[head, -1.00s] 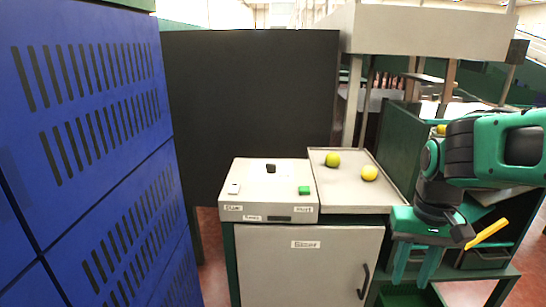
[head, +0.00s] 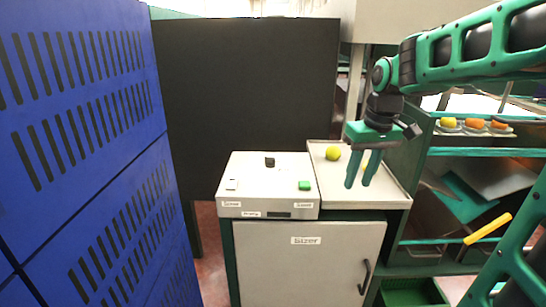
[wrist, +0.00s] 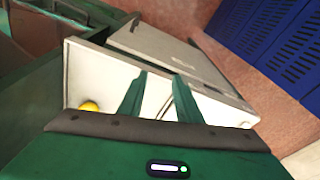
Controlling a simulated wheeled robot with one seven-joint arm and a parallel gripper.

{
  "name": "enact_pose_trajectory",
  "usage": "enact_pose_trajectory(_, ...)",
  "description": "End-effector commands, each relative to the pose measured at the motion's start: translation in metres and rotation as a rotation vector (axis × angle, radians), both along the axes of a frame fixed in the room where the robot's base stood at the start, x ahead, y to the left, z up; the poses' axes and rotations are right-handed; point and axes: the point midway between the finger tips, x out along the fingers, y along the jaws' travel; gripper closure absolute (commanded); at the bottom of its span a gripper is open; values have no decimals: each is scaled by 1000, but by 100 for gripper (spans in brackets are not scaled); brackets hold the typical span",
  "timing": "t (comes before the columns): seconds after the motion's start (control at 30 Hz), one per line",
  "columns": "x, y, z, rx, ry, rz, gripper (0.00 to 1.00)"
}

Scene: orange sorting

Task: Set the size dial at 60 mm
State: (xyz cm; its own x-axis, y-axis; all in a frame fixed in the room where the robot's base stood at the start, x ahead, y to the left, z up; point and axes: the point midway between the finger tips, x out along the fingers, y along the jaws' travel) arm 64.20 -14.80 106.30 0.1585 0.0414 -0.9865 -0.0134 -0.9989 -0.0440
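The sizer's control box (head: 268,185) is light grey and stands on a cabinet labelled "Sizer". A small black knob (head: 269,161), which looks like the dial, sits at the back middle of its top. Its setting and scale are too small to read. A white switch (head: 231,184) is at the front left and a green button (head: 304,185) at the front right. My gripper (head: 359,184) hangs over the tray right of the box, fingers down, apart and empty. The two fingers also show apart in the wrist view (wrist: 160,77). The gripper is not touching the knob.
A dark panel (head: 245,90) stands behind, blue slatted lockers (head: 90,120) at left. A rack with fruit in cups (head: 475,124) is at right.

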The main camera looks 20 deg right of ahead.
Motion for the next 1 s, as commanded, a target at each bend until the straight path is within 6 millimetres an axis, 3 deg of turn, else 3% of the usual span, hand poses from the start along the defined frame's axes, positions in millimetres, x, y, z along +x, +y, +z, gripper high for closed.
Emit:
enact_pose_trajectory(0.03,34,9,9,1,-23,80,69)
enact_pose_trajectory(0.2,130,48,32,14,-106,357,69)
enact_pose_trajectory(0.3,174,71,41,24,-151,498,69)
enact_pose_trajectory(0.4,206,91,47,32,-190,609,69)
enact_pose_trajectory(0.53,230,107,52,40,-224,702,69)
enact_pose_trajectory(0.73,241,115,48,44,-239,743,69)
enact_pose_trajectory(1.0,252,125,10,46,-236,741,69)
